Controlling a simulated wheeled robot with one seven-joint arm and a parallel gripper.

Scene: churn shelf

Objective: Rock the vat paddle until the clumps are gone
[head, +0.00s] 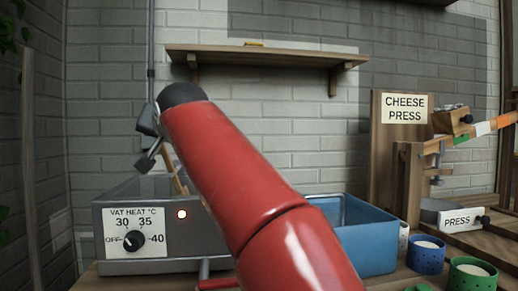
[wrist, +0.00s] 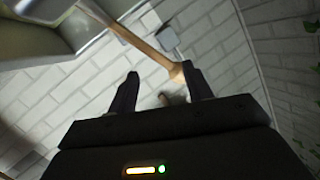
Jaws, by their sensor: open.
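The grey metal vat (head: 185,262) stands at the lower left in the head view, with a heat dial and a small lit lamp on its front. The wooden paddle (head: 176,181) rises tilted out of it, partly behind my arm. My gripper (head: 148,143) is above the vat, near the paddle's upper part. In the wrist view the paddle (wrist: 140,44) runs diagonally, and its end lies by the right fingertip. My gripper (wrist: 160,84) is open there; whether it touches the paddle I cannot tell. The vat's contents and any clumps are hidden.
A blue tub (head: 358,235) stands right of the vat, behind my red arm. Blue (head: 427,256) and green (head: 472,275) round moulds sit right of it. The cheese press (head: 408,185) stands further right. A wooden shelf (head: 265,58) hangs on the brick wall above.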

